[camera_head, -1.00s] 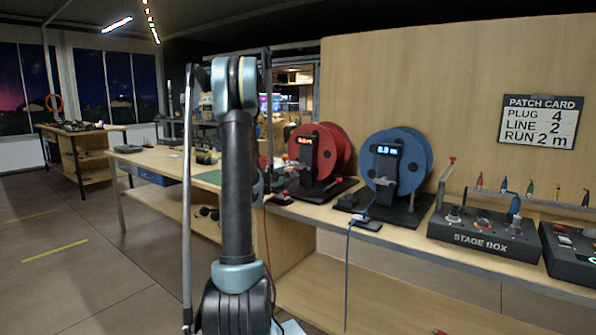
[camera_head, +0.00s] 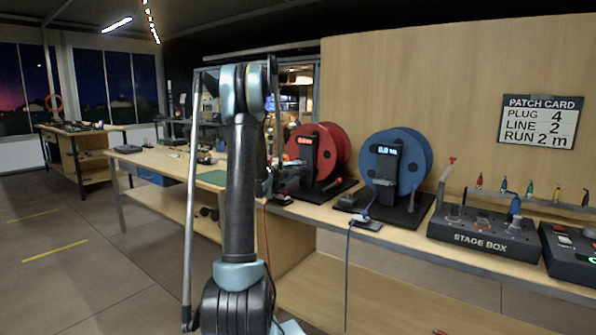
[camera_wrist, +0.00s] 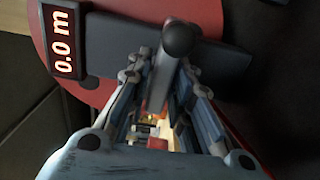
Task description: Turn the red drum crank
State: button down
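The red drum (camera_head: 335,150) stands upright on a dark base on the bench, with a dark post and a lit display in front. In the wrist view the red drum (camera_wrist: 45,35) fills the upper left, and its display (camera_wrist: 66,42) reads 0.0 m. The crank (camera_wrist: 163,72) is a grey bar with a round dark knob (camera_wrist: 181,39). My gripper (camera_wrist: 160,68) has its fingers apart, one on each side of the crank bar; I cannot tell whether they touch it. In the head view my gripper (camera_head: 277,182) is just left of the red drum's post, partly behind my arm.
A blue drum (camera_head: 418,160) stands close on the right, with a blue cable (camera_head: 349,250) hanging from the bench. The stage box (camera_head: 480,238) and a row of coloured plugs lie further right. A patch card (camera_head: 539,122) hangs on the wooden panel.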

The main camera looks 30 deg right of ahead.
jog(key=shift+f+n, duration=0.1)
jog(key=shift+n, duration=0.5)
jog(key=shift+s, duration=0.1)
jog(key=c, duration=1.6)
grip_release()
jog(key=shift+o, duration=0.2)
jog(key=shift+a, duration=0.15)
jog(key=v, duration=1.1)
jog(key=shift+a, duration=0.35)
jog(key=shift+s+f, duration=0.1)
